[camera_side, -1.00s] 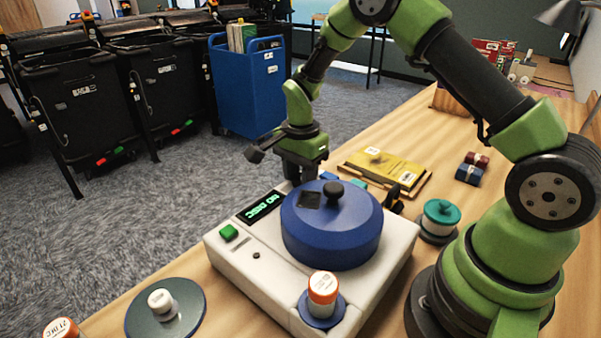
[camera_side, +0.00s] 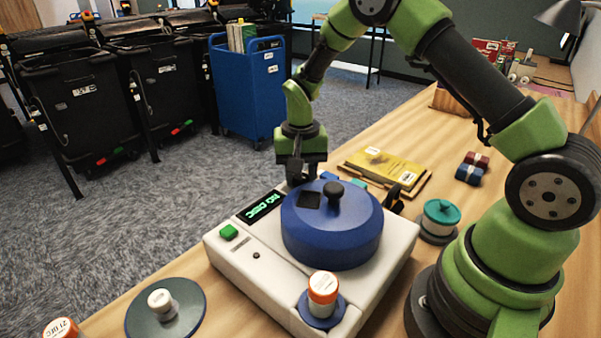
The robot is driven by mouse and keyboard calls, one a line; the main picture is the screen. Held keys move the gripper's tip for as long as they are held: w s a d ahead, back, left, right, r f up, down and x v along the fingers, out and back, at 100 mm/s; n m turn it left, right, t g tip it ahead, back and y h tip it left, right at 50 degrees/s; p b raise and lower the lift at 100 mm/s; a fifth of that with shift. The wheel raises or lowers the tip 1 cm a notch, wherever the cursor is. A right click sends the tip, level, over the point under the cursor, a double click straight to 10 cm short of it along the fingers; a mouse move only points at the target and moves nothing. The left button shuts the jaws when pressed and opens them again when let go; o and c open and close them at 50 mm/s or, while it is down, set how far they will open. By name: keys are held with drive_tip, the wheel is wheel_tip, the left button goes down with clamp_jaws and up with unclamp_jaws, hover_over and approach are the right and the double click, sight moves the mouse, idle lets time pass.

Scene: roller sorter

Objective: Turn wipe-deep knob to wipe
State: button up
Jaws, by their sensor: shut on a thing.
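A white machine (camera_side: 268,279) with a round blue lid (camera_side: 332,235) and a black lid knob (camera_side: 333,190) stands on the wooden table. Its display (camera_side: 262,206) shows green "NO DISC" lettering, upside down in this view. A green button (camera_side: 228,232) is on its front left.
An orange-capped bottle (camera_side: 323,287) stands on the machine's front corner. A disc with a white hub (camera_side: 162,304) lies at front left. A teal-topped pot (camera_side: 441,215) is right of the machine. A yellow book (camera_side: 378,168) lies behind. A blue cart (camera_side: 250,85) stands on the floor.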

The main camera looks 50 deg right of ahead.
drive_tip(key=n, duration=0.4)
drive_tip(key=shift+n, duration=2.3)
drive_tip(key=o, duration=0.9)
wheel_tip(320, 180, up, 9)
drive_tip(key=shift+r, duration=0.5)
